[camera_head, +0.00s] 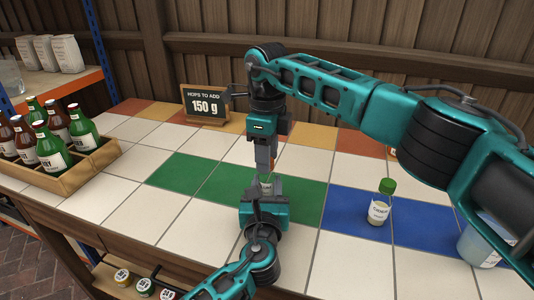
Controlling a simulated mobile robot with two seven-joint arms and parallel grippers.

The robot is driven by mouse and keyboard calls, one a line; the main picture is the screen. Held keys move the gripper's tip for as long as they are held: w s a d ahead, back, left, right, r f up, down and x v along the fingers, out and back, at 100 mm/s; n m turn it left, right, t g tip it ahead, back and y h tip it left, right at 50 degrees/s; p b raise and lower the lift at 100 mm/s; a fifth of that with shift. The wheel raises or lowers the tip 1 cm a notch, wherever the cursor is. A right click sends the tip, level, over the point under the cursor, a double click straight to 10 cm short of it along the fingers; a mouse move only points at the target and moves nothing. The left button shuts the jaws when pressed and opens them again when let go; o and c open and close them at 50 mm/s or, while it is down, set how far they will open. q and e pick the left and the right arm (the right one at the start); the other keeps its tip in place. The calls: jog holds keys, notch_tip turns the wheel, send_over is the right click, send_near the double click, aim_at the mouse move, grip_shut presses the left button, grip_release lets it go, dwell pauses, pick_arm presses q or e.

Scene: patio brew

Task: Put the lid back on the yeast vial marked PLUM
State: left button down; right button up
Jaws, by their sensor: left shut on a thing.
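A small clear vial (266,188) with a pale label is near the middle of the green tiles. Its label is too small to read, and its top is partly hidden by the fingers above. My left gripper (265,198) reaches in from the front and is shut on this vial. My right gripper (265,168) points straight down just above the vial's mouth; I cannot tell whether its fingers are apart or hold a lid. A second vial (378,212) with a green lid (387,186) stands upright on the blue tiles; its label is not readable.
A wooden crate (76,178) of green and brown bottles stands at the left. A sign (205,105) reading "HOPS TO ADD 150 g" is at the back. A jar (478,245) is partly behind my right arm. Small jars (122,277) sit below the front edge. White tiles at left are clear.

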jog(key=o, duration=0.3)
notch_tip(320, 180, up, 12)
jog(key=shift+r, duration=0.1)
dwell(0.5)
pick_arm(q)
jog(key=c, duration=0.6)
grip_release()
